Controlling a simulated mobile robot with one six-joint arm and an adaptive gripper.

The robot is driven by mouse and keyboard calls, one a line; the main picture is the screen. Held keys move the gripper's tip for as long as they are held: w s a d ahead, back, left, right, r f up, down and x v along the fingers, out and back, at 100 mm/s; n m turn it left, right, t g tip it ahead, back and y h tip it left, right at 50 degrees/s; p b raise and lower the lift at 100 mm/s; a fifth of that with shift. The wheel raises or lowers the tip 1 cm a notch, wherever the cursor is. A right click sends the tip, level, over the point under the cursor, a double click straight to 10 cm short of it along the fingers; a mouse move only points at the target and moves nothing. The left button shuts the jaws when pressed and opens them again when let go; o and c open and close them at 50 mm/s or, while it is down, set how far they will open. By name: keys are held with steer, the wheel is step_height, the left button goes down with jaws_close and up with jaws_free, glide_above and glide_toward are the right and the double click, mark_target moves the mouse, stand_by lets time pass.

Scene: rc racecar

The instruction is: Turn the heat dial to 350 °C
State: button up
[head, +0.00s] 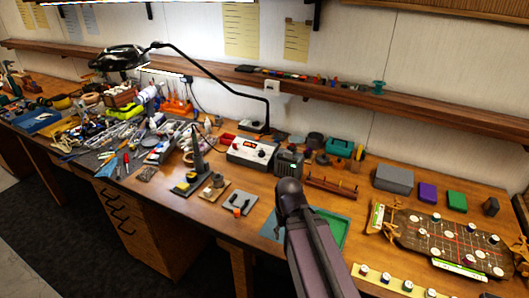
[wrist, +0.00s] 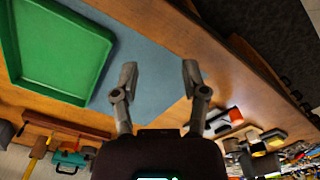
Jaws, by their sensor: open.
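The heat station, a white box with a red display (head: 250,152), stands on the bench near the middle of the head view. Its front shows a small dark dial, too small for me to read its pointer or any marking. In the wrist view I cannot make out the station or its dial. My gripper (wrist: 158,72) is open and empty in the wrist view, its two fingers apart above the blue mat (wrist: 150,40) and bench edge. In the head view my arm reaches in from the bottom, to the right of and nearer than the station; the fingers are hidden there.
A green tray (wrist: 60,50) lies by my gripper. A lamp arm (head: 230,80) arches overhead.

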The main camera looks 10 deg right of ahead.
steer(key=shift+o, duration=1.2)
steer(key=shift+d, duration=0.1)
steer(key=shift+o, duration=0.3)
steer(key=shift+w, duration=0.15)
steer(key=w+r+n+p, duration=0.35)
steer(key=w+n, duration=0.25)
steer(key=w, duration=0.5)
steer(key=w+r+n+p, duration=0.35)
steer(key=w+n, duration=0.25)
steer(key=w, duration=0.5)
step_height(320, 180, up, 7)
steer(key=n+p, duration=0.7)
steer(key=n, duration=0.7)
glide_above(261, 152)
steer(key=shift+w+f+n, duration=0.2)
steer(key=shift+f+n, duration=0.05)
steer(key=shift+n, duration=0.05)
step_height(261, 152, down, 14)
steer(key=b, duration=1.4)
steer(key=shift+r, duration=0.1)
steer(key=shift+c, duration=0.2)
